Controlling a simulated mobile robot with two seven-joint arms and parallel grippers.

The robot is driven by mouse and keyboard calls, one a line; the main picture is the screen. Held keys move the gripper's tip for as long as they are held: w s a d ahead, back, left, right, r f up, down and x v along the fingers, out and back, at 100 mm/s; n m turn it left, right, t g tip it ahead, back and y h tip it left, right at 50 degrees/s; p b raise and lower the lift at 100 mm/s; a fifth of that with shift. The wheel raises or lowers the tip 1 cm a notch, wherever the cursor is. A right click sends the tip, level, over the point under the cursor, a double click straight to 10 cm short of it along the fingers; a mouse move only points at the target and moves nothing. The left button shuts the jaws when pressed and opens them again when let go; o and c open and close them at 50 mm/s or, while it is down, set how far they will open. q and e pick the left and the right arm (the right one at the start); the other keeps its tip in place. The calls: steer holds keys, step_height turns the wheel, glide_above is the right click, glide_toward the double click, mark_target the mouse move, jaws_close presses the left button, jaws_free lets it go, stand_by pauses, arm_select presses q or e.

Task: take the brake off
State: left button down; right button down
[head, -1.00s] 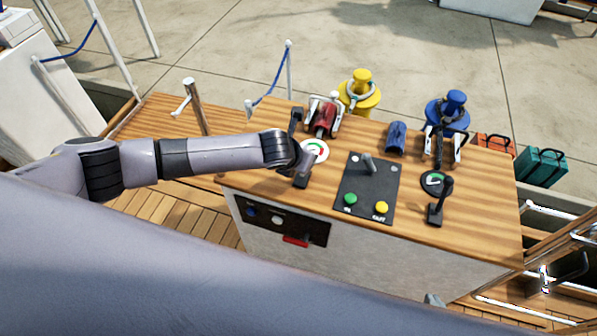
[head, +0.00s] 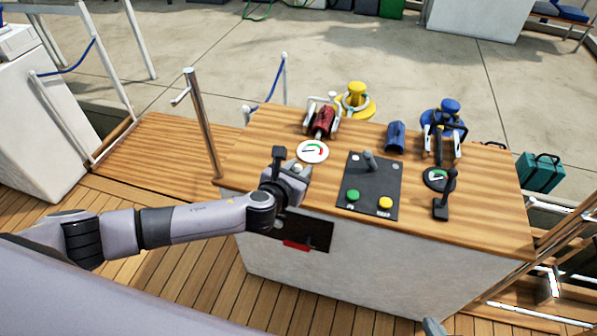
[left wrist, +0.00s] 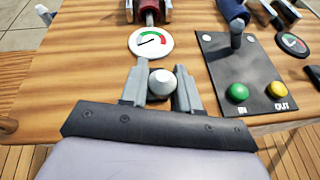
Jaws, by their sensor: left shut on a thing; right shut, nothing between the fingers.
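The wooden console (head: 470,225) has a black lever (head: 446,195) upright on its right side. My left gripper (head: 299,170) is at the console's left front, below the round dial (head: 313,151). In the left wrist view its two fingers are close on either side of a pale rounded knob (left wrist: 161,84). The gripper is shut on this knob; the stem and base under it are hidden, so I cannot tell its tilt. A small grey tip at the bottom edge of the head view looks like my right gripper (head: 433,326), shut and away from the console.
A black panel (head: 371,183) with a short lever, a green button (head: 353,195) and a yellow button (head: 385,202) lies right of my left gripper. A red clutch-like part (head: 325,120) and a blue cover (head: 395,137) stand behind. A metal post (head: 203,125) rises at left.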

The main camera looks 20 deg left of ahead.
arm_select(q)
steer(key=shift+s+d, duration=0.1)
stand_by(0.3)
steer(key=c, duration=1)
jaws_free()
steer(key=shift+s, duration=0.1)
steer(key=shift+p+v, duration=0.8)
steer(key=shift+v, duration=2.7)
steer(key=shift+s+f, duration=0.1)
